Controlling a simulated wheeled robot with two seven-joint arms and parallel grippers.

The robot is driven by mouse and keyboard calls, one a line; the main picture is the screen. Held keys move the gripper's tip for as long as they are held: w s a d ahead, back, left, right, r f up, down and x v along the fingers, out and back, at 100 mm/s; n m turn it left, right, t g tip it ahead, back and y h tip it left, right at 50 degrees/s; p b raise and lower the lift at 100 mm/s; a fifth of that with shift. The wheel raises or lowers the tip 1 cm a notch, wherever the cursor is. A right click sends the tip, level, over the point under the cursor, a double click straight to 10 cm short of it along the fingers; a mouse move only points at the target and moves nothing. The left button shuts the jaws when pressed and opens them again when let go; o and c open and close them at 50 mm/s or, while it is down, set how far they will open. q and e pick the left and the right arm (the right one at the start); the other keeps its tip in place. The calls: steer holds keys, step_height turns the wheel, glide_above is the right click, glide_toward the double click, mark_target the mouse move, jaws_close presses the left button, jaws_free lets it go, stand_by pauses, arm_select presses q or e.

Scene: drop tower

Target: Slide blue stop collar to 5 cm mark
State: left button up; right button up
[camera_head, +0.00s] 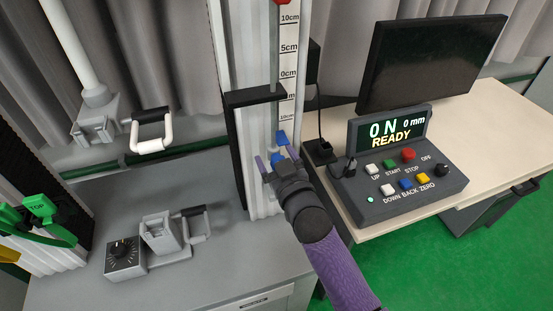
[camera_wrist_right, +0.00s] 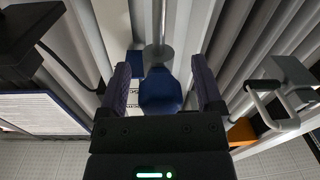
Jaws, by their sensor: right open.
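The blue stop collar (camera_head: 281,138) is on the vertical rod of the tower in the head view, below the 0 cm mark and just under the lowest visible label. The 5 cm mark (camera_head: 289,47) is higher on the white scale strip (camera_head: 288,60). My right gripper (camera_head: 271,163) is at the collar, its purple fingers apart. In the right wrist view the blue collar (camera_wrist_right: 160,88) lies between the two open fingers of the gripper (camera_wrist_right: 160,98), with gaps at both sides. The gripper partly hides the collar in the head view. My left gripper is not in view.
A black bracket (camera_head: 255,96) juts across the tower above the collar. A control box (camera_head: 400,178) reading "ON 0 mm READY" and a dark monitor (camera_head: 430,60) stand on the table at right. A grey bench with a dial box (camera_head: 125,258) is at left.

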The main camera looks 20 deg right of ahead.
steer(key=shift+w, duration=0.1)
jaws_close()
stand_by(0.3)
steer(key=shift+r, duration=0.1)
